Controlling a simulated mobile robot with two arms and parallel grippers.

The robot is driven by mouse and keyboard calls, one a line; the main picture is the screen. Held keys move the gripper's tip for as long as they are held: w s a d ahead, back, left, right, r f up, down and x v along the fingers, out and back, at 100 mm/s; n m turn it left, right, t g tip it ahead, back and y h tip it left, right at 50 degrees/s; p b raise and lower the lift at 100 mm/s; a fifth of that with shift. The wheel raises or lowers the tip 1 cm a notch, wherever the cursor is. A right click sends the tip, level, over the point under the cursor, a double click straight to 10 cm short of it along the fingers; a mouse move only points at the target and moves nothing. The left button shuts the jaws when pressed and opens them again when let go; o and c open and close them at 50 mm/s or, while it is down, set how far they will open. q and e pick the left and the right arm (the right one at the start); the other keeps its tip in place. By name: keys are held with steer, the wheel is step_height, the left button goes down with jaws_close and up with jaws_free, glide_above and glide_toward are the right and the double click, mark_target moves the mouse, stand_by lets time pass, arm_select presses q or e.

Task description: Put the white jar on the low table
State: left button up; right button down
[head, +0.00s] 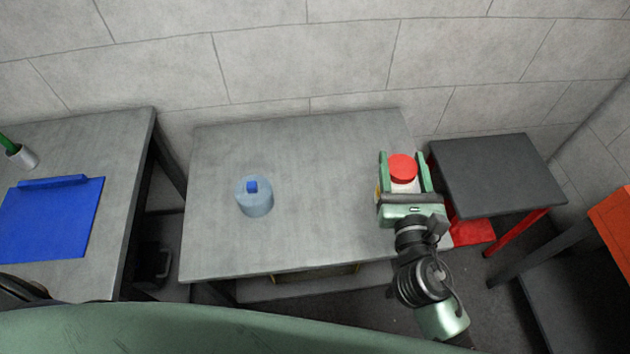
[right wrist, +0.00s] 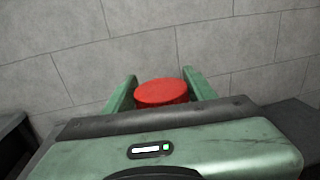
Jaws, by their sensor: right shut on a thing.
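The white jar (head: 404,186) has a red lid and stands between the fingers of my right gripper (head: 402,160), which is shut on it. In the right wrist view only the jar's red lid (right wrist: 162,92) shows between the two green fingers; its body is hidden behind the gripper. In the head view the jar is at the right end of the middle grey table (head: 310,140); I cannot tell whether it touches the top. A small dark table (head: 500,175) with red legs is just to the right, apparently the low table. My left gripper is not in view.
The left table (head: 95,140) holds a blue clipboard (head: 50,220) and a cup (head: 24,158) with something green. The dark table's top is bare. An orange-red surface (head: 615,225) is at far right.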

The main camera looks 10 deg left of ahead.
steer(key=w+a+r+n+y, duration=0.2)
steer(key=w+a, duration=0.7)
steer(key=w, duration=0.3)
step_height(320, 180, down, 20)
steer(key=b, duration=1.2)
steer(key=shift+g+y, duration=0.3)
steer(key=shift+g, duration=0.1)
steer(key=shift+w, duration=0.1)
steer(key=shift+f+b, duration=0.1)
steer(key=shift+b, duration=0.25)
steer(key=c, duration=0.5)
jaws_free()
steer(key=shift+d+f, duration=0.1)
steer(key=shift+f, duration=0.05)
